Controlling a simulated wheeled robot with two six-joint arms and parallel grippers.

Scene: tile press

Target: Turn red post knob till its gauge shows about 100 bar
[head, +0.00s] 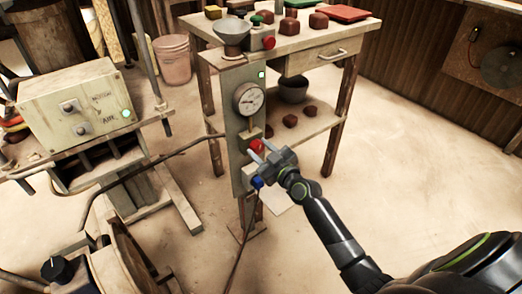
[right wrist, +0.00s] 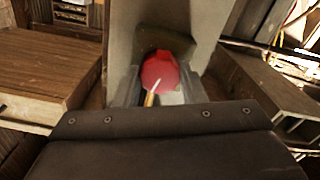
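The red post knob (head: 257,146) sits on the grey post (head: 236,125), below the round white gauge (head: 248,99). The gauge's needle and figures are too small to read. My right gripper (head: 259,151) is at the red knob, with one finger on each side of it. In the right wrist view the red knob (right wrist: 165,72) lies between the two grey fingers, with a pale pointer mark on its lower part. The fingers look spread around it, and I see no clear grip. My left gripper is not in view.
A blue knob (head: 257,182) is lower on the post, close under my right gripper. A red button (head: 269,43) and a metal bowl (head: 232,31) are at the top. A wooden table (head: 300,42) stands behind, and a control box (head: 75,100) is at left. The floor at right is clear.

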